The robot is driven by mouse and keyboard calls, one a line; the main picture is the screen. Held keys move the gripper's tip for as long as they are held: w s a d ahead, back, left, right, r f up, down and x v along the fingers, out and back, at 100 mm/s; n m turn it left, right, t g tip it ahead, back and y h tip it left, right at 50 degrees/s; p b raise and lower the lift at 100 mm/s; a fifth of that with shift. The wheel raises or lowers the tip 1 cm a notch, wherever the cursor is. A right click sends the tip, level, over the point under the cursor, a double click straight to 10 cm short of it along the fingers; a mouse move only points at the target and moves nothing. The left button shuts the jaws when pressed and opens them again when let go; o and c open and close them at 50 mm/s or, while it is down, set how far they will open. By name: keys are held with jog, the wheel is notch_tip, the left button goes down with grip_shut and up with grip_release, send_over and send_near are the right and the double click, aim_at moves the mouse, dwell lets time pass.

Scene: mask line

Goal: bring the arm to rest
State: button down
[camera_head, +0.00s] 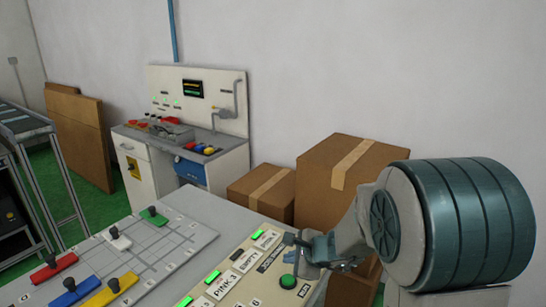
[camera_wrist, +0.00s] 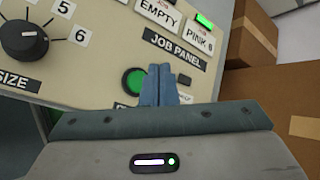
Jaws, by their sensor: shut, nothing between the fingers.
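My gripper (camera_wrist: 159,85) is shut and empty, with its two blue fingers together in the wrist view. In the head view my gripper (camera_head: 318,248) is at the lower right, over the job panel (camera_head: 243,262). A round green button (camera_wrist: 133,80) sits just left of the fingertips in the wrist view; it also shows below the gripper in the head view (camera_head: 288,282). I cannot tell whether the fingers touch the panel. My arm fills the right of the head view.
Cardboard boxes (camera_head: 325,184) stand behind the panel. A grey board (camera_head: 180,232) with red, blue, yellow, green and white knobbed pieces lies to the left. A white workstation (camera_head: 140,158) stands at the back wall. A black dial (camera_wrist: 30,36) is on the panel.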

jog(key=s+r+n+g, duration=0.3)
jog(key=s+r+n, duration=0.3)
jog(key=s+n, duration=0.6)
jog(key=s+d+r+n+g+h, duration=0.1)
jog(key=s+d+n+h, duration=0.5)
jog(key=s+d, duration=0.3)
jog(key=shift+s+d+r, duration=0.35)
jog(key=shift+s, duration=0.9)
